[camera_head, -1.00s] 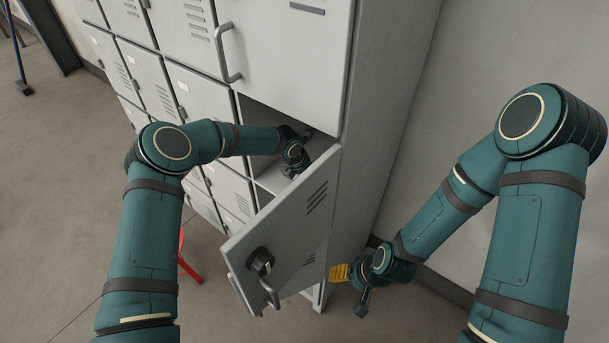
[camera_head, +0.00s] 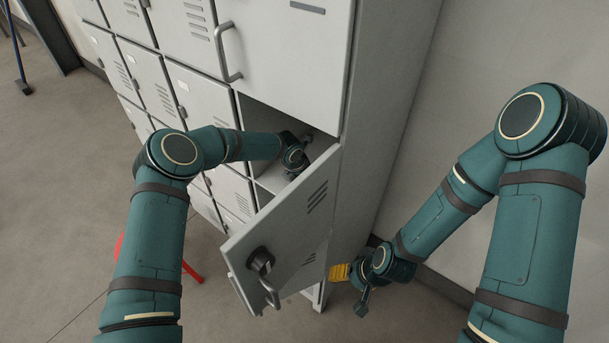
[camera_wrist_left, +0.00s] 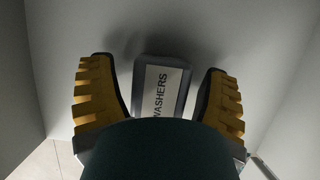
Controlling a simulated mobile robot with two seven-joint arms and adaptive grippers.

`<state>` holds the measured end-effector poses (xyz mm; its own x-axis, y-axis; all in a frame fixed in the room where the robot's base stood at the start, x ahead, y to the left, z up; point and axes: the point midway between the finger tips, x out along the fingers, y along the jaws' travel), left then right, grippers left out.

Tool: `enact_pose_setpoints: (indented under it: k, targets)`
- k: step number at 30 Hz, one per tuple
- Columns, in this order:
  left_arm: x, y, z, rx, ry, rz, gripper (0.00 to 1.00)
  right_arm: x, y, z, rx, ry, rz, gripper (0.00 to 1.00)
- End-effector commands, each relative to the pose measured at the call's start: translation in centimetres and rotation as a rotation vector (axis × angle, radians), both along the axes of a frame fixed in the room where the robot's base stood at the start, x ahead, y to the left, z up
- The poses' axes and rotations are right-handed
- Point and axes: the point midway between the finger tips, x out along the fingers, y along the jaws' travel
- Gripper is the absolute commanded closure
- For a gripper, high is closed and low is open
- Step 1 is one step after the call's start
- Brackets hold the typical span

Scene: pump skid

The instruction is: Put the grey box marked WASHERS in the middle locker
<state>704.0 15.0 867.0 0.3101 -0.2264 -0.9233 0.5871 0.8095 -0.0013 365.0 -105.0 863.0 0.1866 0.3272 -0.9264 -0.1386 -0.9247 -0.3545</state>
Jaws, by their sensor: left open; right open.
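The grey box marked WASHERS (camera_wrist_left: 161,84) is in the left wrist view, inside a pale compartment, with its white label facing the camera. My left gripper (camera_wrist_left: 160,95) is open, with one yellow-padded finger on each side of the box and visible gaps between. In the head view my left arm reaches into the open locker (camera_head: 272,179), and the left fingers and box are hidden there. The locker's door (camera_head: 290,235) stands swung open toward me. My right gripper (camera_head: 340,273) is low beside the locker's right side, empty; its yellow finger pads show.
Closed locker doors (camera_head: 205,105) fill the rows to the left and above, and a large door with a handle (camera_head: 285,50) is just over the open compartment. A red object (camera_head: 191,271) is on the floor behind my left arm. Open floor lies at left.

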Motion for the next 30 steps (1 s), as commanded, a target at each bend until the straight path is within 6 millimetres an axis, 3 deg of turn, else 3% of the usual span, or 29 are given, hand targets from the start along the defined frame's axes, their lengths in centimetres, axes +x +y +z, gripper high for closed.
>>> enact_pose_setpoints:
  k: [16,30]
  targets:
    - [-2.0,1.6,6.5,0.0,-0.001,0.0,0.24,0.0,0.0,0.4,0.001,0.0,0.0,0.39]
    - [-2.3,1.7,7.1,0.0,0.0,0.001,0.24,0.0,0.0,0.4,0.001,0.0,0.0,0.39]
